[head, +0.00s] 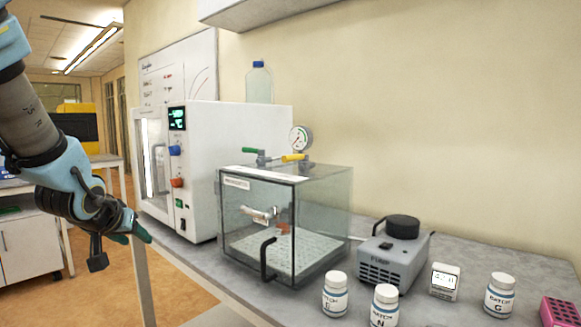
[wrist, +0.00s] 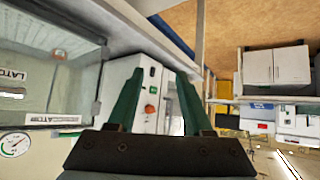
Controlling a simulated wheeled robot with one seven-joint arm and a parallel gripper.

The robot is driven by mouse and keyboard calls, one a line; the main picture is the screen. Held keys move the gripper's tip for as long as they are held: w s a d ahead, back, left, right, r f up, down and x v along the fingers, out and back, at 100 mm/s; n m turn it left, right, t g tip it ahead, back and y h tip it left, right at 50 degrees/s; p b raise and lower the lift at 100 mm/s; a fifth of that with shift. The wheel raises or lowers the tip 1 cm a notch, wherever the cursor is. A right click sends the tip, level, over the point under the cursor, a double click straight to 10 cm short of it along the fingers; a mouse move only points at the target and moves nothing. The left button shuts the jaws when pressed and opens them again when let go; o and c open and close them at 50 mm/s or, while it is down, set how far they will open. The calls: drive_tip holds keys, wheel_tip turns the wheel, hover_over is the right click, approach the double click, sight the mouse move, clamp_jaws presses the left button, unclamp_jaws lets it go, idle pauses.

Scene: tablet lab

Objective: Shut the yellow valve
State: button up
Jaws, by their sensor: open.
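The yellow valve (head: 293,157) is a small lever on top of the clear glass box (head: 320,197), just below the round gauge (head: 300,139). Its lever lies roughly level, pointing left in the head view. A green-handled valve (head: 250,150) sits to its left on the same lid. My gripper (head: 143,236) is left of the box and the white machine in the head view, well apart from the yellow valve. Its two green fingers are spread and empty in the wrist view (wrist: 159,85). The wrist view shows the box and gauge (wrist: 14,145) at its left; the yellow valve cannot be made out there.
The white machine (head: 250,130) stands left of the box, with a bottle (head: 258,82) on top. A grey pump (head: 394,255) is right of the box. White jars (head: 336,294) and a pink rack (head: 558,312) are along the bench front. The air above the box is free.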

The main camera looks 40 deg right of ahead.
drive_tip(key=s+d+r+m+h+b, duration=0.1)
drive_tip(key=d+r+m+h, duration=0.2)
drive_tip(key=d, duration=0.5)
drive_tip(key=s+d+r+m+h, duration=0.1)
drive_tip(key=s+d+r+h, duration=0.1)
drive_tip(key=d+r+h, duration=0.45)
drive_tip(key=m+g+h, duration=0.3)
drive_tip(key=m+g, duration=0.1)
drive_tip(key=g, duration=0.1)
approach(282, 160)
drive_tip(key=s+x, duration=0.1)
drive_tip(key=x, duration=0.5)
drive_tip(key=p+x, duration=0.1)
drive_tip(key=x, duration=0.2)
drive_tip(key=w+x, duration=0.1)
drive_tip(key=x, duration=0.3)
drive_tip(key=shift+p, duration=0.3)
clamp_jaws()
